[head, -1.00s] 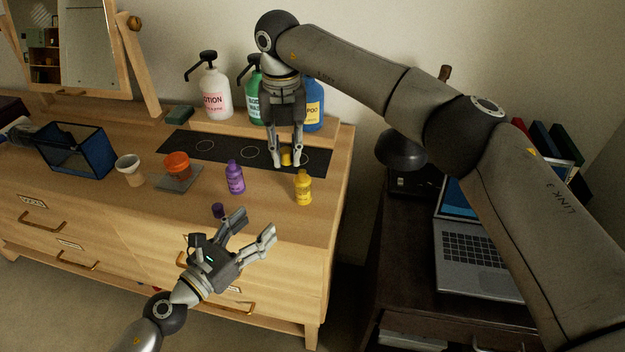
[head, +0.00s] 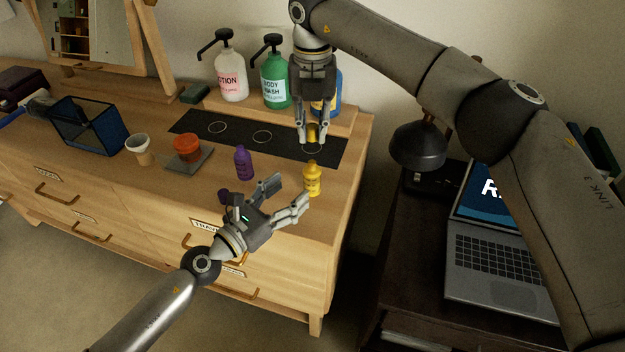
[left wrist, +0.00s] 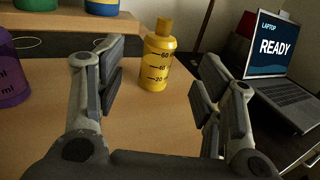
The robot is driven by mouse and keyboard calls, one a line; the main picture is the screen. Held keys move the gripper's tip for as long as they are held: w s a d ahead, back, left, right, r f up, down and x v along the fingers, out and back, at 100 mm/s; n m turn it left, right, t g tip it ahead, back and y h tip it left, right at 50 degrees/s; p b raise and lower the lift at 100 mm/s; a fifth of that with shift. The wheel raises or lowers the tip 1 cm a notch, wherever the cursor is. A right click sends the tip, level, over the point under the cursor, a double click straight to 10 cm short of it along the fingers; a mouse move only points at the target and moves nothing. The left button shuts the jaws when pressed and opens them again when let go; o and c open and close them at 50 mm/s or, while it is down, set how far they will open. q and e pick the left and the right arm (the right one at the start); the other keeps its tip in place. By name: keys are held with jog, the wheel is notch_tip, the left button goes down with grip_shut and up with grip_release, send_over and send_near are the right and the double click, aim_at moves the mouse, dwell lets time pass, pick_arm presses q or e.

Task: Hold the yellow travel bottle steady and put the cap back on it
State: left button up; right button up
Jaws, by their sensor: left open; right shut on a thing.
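The yellow travel bottle (head: 312,182) stands upright near the dresser's front right edge. In the left wrist view the bottle (left wrist: 158,62) shows volume marks and a narrower, darker yellow top, beyond and between the open fingers. My left gripper (head: 292,192) is open and empty, low and just left of the bottle, apart from it. My right gripper (head: 314,142) points down, shut on the small yellow cap (head: 312,132). It holds the cap behind and above the bottle in the head view, apart from it. The fingers hide the cap's sides.
A purple bottle (head: 243,163) and a loose purple cap (head: 224,196) are left of the yellow bottle. Pump bottles (head: 274,82) stand behind the dark mat (head: 240,134).

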aim_at(306, 177)
pick_arm(q)
jog(key=x, duration=0.8)
jog(key=shift+w+d, duration=0.2)
jog(key=shift+w, duration=0.05)
grip_shut()
pick_arm(e)
jog(key=shift+f, duration=2.4)
